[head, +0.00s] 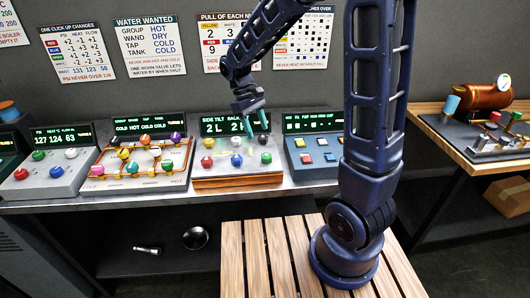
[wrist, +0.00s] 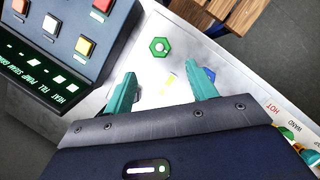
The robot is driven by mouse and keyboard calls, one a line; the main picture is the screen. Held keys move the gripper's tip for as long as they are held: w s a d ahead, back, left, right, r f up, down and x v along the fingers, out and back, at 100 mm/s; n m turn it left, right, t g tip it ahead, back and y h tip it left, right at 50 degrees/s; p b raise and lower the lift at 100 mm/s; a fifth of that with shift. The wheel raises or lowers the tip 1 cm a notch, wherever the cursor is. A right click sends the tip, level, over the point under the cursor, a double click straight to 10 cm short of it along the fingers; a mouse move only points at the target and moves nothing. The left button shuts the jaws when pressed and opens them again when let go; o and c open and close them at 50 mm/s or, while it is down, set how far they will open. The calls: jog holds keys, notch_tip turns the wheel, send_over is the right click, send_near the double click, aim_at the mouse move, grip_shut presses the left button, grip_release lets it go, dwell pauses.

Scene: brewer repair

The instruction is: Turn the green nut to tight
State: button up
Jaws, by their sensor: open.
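The green nut (wrist: 160,47) is six-sided with a pale centre and sits on the light top of the tilt panel, just beyond my fingertips in the wrist view. In the head view the green nut (head: 265,157) is at the right front of that panel. My gripper (wrist: 162,72) is open and empty, with its two teal fingers apart. The nut lies outside the gap between them. In the head view my gripper (head: 257,124) hangs above the back of the panel. A blue knob or nut (wrist: 210,73) shows partly behind the right finger.
The button panel (wrist: 62,42) stands close on the left in the wrist view. The hot-cold panel (head: 150,182) stands left of the tilt panel in the head view. Another blue piece (head: 236,161) sits beside the green nut. A slatted wooden stand (head: 258,265) lies in front of the bench.

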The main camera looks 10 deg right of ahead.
aim_at(266, 155)
jog(key=x, duration=1)
jog(key=c, duration=1)
